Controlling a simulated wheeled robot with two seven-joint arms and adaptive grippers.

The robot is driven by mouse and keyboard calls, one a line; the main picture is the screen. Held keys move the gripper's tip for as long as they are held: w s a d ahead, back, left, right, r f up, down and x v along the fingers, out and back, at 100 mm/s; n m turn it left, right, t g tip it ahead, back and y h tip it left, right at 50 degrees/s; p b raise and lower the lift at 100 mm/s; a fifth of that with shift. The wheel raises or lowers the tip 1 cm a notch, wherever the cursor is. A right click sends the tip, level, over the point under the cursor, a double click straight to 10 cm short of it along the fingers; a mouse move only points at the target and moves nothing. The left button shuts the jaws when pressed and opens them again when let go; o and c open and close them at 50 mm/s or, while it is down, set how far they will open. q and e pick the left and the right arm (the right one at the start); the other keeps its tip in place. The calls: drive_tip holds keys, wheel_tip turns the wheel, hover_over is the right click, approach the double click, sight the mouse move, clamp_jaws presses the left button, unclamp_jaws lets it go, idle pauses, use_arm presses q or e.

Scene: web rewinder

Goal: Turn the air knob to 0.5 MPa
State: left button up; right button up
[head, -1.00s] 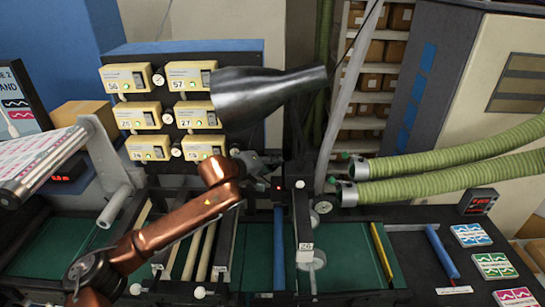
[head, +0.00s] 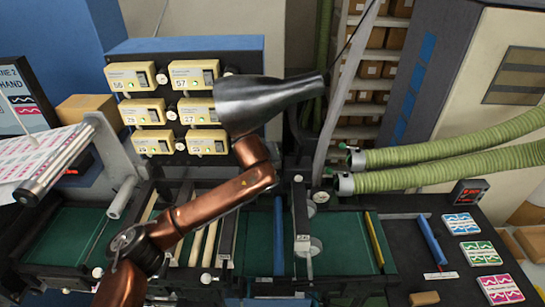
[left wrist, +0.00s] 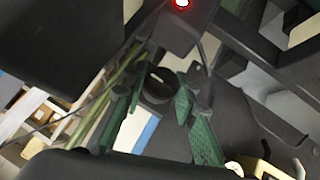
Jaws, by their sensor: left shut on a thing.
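The left wrist view shows a round black knob (left wrist: 159,86) below a dark box with a lit red light (left wrist: 182,3). My left gripper (left wrist: 162,92) has its two green padded fingers on either side of this knob and is shut on it. In the head view my copper left arm reaches up over the machine, and its gripper and the knob are hidden behind the arm and the dark cone. A small round gauge (head: 320,197) stands right of the arm; its reading is too small to tell. My right gripper is not in view.
Yellow numbered units (head: 195,110) fill the panel behind. Two green ribbed hoses (head: 440,163) run in from the right. A green-topped bed with bars and rollers (head: 345,235) lies below.

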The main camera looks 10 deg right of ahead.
use_arm(q)
drive_tip(key=shift+f, duration=0.3)
idle(0.4)
drive_tip(key=o, duration=0.8)
drive_tip(key=shift+c, duration=0.2)
drive_tip(key=o, duration=0.4)
drive_tip(key=shift+r, duration=0.2)
drive_tip(key=v, duration=0.7)
drive_tip(key=shift+s+r, duration=0.2)
